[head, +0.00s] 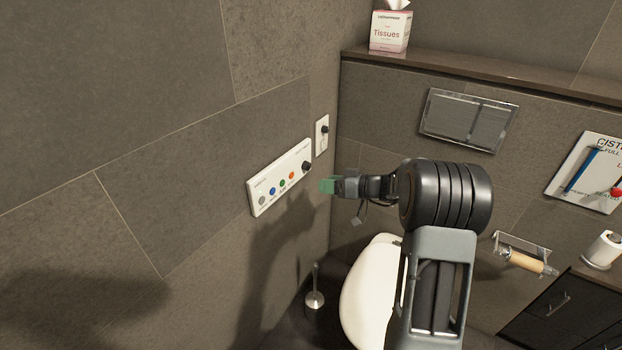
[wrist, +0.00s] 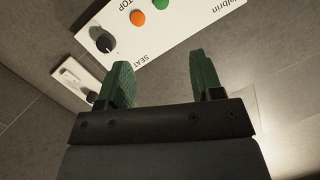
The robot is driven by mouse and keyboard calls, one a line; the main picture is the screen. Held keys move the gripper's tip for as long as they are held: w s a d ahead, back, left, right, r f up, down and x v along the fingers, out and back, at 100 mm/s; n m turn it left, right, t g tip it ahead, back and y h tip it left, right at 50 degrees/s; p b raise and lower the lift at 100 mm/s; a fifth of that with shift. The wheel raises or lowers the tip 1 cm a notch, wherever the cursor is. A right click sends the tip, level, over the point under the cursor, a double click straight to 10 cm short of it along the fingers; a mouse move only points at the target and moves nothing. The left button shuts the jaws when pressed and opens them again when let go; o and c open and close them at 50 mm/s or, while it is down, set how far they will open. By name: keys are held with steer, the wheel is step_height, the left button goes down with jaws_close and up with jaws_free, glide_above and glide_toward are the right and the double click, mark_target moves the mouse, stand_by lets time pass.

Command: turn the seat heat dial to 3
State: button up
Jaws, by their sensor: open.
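The seat heat dial is a small black knob (head: 306,166) at the right end of a white control panel (head: 256,187) on the left wall. In the wrist view, the dial (wrist: 103,42) sits at the upper left, near the printed word SEAT. Its setting is too small to read. My gripper (head: 326,186) is beside the panel's right end, slightly below and right of the dial. In the wrist view, my green-padded fingers (wrist: 161,66) are apart with nothing between them. The dial lies outside them, beyond the left finger, and appears untouched.
A smaller white plate (head: 322,142) with a black knob is on the wall right of the panel. Several coloured buttons (head: 272,191) line the panel. The white toilet (head: 368,292) and a brush (head: 315,298) are below. A tissue box (head: 390,31) stands on the ledge.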

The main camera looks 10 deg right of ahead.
mark_target(309, 167)
steer(key=w+d+f+t+b, duration=0.1)
steer(key=w+d+f+t, duration=0.3)
steer(key=w+d+t, duration=0.15)
steer(key=shift+g+h, duration=0.3)
steer(key=shift+g, duration=0.15)
steer(key=p+x, duration=0.1)
steer(key=x, duration=1.1)
steer(key=shift+w+a+f, duration=0.1)
steer(key=shift+w+f, duration=0.1)
steer(key=shift+w, duration=0.1)
steer(key=shift+c, duration=0.2)
steer(key=c, duration=0.9)
